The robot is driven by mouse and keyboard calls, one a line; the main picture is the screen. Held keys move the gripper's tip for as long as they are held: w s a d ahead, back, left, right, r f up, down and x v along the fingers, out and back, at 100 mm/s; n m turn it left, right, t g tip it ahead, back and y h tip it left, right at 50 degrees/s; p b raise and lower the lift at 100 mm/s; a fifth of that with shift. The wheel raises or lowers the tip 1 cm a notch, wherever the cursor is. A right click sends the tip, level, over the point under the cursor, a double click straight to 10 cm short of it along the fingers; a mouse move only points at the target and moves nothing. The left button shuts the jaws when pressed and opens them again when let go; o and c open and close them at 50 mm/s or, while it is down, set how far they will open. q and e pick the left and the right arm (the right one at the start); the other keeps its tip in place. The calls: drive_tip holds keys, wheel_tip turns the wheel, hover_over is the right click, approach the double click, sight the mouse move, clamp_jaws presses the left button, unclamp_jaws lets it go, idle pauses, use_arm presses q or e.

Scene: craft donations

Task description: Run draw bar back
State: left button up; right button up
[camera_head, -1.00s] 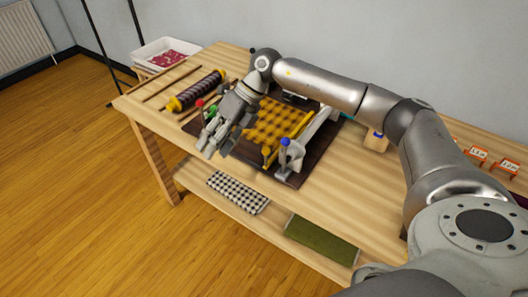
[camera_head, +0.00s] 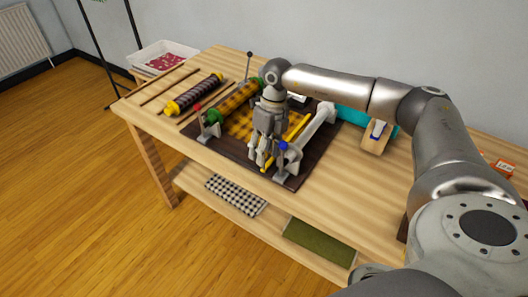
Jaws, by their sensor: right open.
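A small frame on a dark board (camera_head: 228,150) holds yellow-and-black checked cloth (camera_head: 240,126). A yellow bar (camera_head: 301,126) runs along the cloth's right side, beside a white rail (camera_head: 318,124). I cannot tell which part is the draw bar. My right gripper (camera_head: 261,160) is open, pointing down near the front end of the yellow bar, just left of the blue knob. It hides part of the cloth and bar; contact is unclear. My left gripper is out of view.
A striped roll (camera_head: 195,93) lies left of the frame, and a white bin (camera_head: 164,56) stands behind. A wooden block (camera_head: 376,136) and teal cloth (camera_head: 352,115) lie to the right. The shelf below holds checked fabric (camera_head: 236,195) and green fabric (camera_head: 318,240).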

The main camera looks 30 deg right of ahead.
drive_tip(key=shift+a+f, duration=0.15)
drive_tip(key=shift+f, duration=0.6)
clamp_jaws()
